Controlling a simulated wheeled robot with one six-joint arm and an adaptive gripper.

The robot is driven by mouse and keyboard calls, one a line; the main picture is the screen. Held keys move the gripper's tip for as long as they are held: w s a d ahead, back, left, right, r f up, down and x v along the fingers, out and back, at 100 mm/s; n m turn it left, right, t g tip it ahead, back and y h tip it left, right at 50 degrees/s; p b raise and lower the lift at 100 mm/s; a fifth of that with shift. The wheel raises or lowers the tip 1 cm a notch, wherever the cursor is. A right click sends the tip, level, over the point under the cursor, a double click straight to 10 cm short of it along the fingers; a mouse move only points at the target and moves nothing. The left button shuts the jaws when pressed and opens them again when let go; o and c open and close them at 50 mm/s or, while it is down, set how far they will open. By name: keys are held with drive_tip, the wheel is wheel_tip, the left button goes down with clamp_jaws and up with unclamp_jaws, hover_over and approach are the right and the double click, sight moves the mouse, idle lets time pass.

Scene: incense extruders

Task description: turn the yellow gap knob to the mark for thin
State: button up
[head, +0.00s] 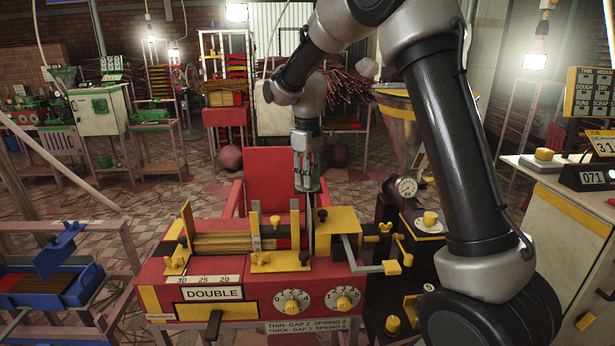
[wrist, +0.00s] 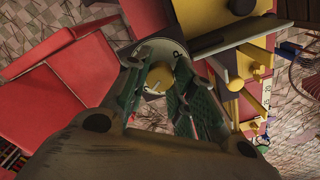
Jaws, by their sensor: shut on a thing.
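In the wrist view a yellow knob (wrist: 159,78) stands on a pale round dial (wrist: 176,52) with a letter P on it. My gripper (wrist: 160,95) is shut on this knob, one dark green finger on each side. The rest of the dial's marks are hidden or too small to read. In the head view my gripper (head: 309,188) points down at the top of the red machine (head: 220,270), behind its yellow parts, which hide the knob there. A plate (head: 305,326) below reads THIN: GAP 2 SPRING 2, THICK: GAP 3 SPRING 4.
Two yellow-knobbed dials, left (head: 292,302) and right (head: 343,299), are on the machine's front. A crank handle (head: 392,267) sticks out at the right. A dark unit with a gauge (head: 405,187) stands close on the right. A red panel (head: 272,172) rises behind my gripper.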

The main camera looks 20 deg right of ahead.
drive_tip(key=shift+n, duration=0.4)
drive_tip(key=o, duration=1)
drive_tip(key=shift+o, duration=0.2)
wheel_tip(320, 180, up, 12)
